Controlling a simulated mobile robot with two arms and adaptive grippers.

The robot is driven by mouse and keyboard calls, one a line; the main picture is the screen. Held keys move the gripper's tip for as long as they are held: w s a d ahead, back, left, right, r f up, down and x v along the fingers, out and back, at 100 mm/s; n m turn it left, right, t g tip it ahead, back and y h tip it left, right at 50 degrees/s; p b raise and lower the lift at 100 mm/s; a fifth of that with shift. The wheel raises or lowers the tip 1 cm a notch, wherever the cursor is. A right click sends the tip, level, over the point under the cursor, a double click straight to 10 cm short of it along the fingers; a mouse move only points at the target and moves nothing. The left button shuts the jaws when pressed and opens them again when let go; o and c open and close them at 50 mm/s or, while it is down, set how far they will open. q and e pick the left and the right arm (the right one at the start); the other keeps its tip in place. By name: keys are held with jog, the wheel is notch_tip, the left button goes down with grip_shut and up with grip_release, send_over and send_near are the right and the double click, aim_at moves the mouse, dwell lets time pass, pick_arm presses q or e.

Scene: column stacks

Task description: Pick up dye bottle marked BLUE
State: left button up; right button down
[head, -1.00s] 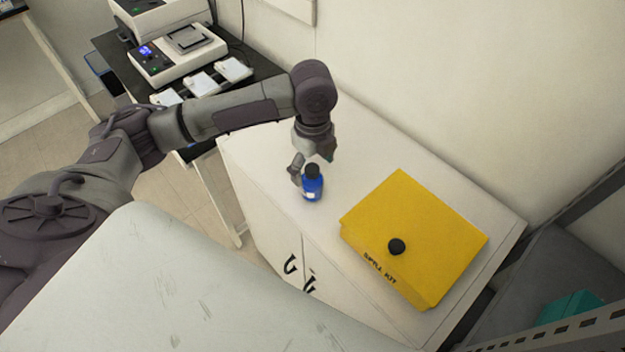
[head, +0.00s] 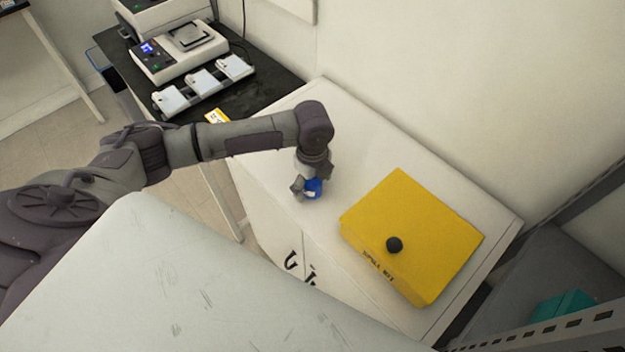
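The blue dye bottle (head: 314,189) stands on top of the white cabinet (head: 375,145), near its left front edge. Its dark cap is now hidden by my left gripper. My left gripper (head: 312,184) points down over the bottle, with one finger on its left side and the other at its back right. The fingers look spread around the bottle, and I cannot tell whether they touch it. The marking on the bottle is too small to read. My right gripper is not in view.
A yellow spill kit box (head: 415,230) with a black knob lies on the cabinet to the right of the bottle. A black bench (head: 262,92) with lab devices stands behind at left. A pale surface (head: 170,285) fills the foreground. A wall runs behind the cabinet.

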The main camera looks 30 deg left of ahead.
pick_arm(q)
jog(key=c, duration=1.2)
jog(key=shift+c, duration=0.2)
